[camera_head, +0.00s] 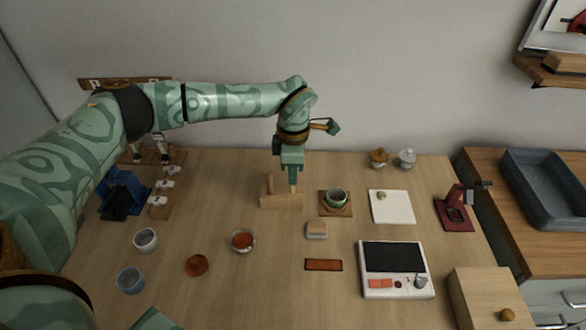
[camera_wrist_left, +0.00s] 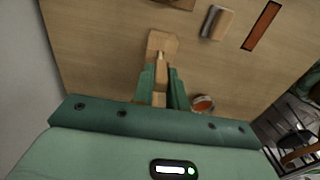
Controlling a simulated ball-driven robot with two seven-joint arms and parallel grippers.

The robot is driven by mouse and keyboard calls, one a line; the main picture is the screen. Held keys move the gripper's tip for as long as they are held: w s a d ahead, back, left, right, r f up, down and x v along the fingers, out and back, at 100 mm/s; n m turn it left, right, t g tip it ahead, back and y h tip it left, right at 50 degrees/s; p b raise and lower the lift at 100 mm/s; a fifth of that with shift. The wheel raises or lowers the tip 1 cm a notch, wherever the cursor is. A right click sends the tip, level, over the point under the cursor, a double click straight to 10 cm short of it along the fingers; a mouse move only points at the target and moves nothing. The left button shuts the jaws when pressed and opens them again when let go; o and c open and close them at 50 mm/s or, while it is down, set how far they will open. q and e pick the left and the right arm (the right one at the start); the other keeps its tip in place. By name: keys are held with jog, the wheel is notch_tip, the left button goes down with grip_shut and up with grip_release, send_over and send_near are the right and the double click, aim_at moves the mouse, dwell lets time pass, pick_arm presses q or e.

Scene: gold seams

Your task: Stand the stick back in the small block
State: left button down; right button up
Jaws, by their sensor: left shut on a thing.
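The wooden block (camera_head: 281,202) stands on the table toward the back, with a taller wooden piece (camera_head: 270,184) rising at its left end. My left gripper (camera_head: 292,176) points down over the block's right end and is shut on the slim pale stick (camera_head: 293,188). The stick is roughly upright, its lower end at the block's top. I cannot tell whether it is in a hole or just above. In the left wrist view the stick (camera_wrist_left: 160,58) shows between the fingers, with the block (camera_wrist_left: 163,42) beyond it.
A green cup (camera_head: 336,198) on a wooden coaster stands close right of the block. A grey-topped wooden piece (camera_head: 317,230) and a glass bowl with orange contents (camera_head: 243,240) lie in front. A blue holder (camera_head: 123,195) is at left. A white device (camera_head: 396,270) is at front right.

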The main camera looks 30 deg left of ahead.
pick_arm(q)
jog(key=shift+f, duration=0.1)
dwell(0.3)
jog(key=c, duration=1.3)
grip_release()
jog(key=shift+r+p, duration=2.1)
jog(key=shift+r, duration=0.5)
jog(key=shift+f, duration=0.1)
notch_tip(320, 180, up, 16)
jog(key=p, duration=0.3)
